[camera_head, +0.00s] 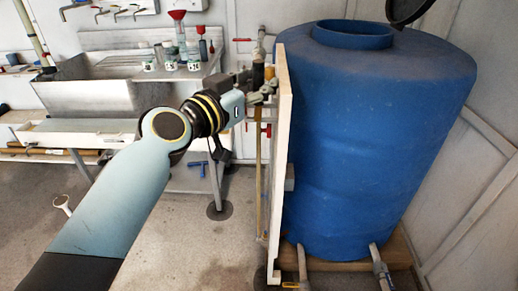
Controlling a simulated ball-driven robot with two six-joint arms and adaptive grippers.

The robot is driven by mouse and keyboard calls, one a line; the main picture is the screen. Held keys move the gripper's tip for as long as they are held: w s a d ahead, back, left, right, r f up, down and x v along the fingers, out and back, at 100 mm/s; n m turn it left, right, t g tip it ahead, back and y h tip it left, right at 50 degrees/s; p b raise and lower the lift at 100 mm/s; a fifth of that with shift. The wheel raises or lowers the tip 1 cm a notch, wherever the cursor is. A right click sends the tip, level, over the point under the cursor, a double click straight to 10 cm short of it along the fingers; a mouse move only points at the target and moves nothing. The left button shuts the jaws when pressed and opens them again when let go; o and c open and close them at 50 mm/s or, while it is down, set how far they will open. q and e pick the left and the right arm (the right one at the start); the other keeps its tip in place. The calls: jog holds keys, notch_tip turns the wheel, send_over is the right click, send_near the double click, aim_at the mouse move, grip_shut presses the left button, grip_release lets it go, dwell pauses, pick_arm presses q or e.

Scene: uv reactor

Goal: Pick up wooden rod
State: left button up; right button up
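My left arm comes in from the lower left. Its gripper (262,90) is beside the upper edge of the white board in front of the blue tank. The fingers are small and overlap with fittings there, so I cannot tell whether they are open or shut. A thin tan upright rod (259,185) runs down along the board's left side, below the gripper; its upper part is partly hidden. I cannot tell whether the gripper touches it. Another light wooden-looking pole (34,35) leans at the upper left wall. My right gripper is not in view.
The large blue tank (370,150) fills the right, behind the white board (280,170). A metal sink bench (85,95) stands at the left, with cups and a red funnel (177,15). The floor (195,245) at the middle front is mostly clear.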

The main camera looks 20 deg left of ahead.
pick_arm(q)
grip_shut()
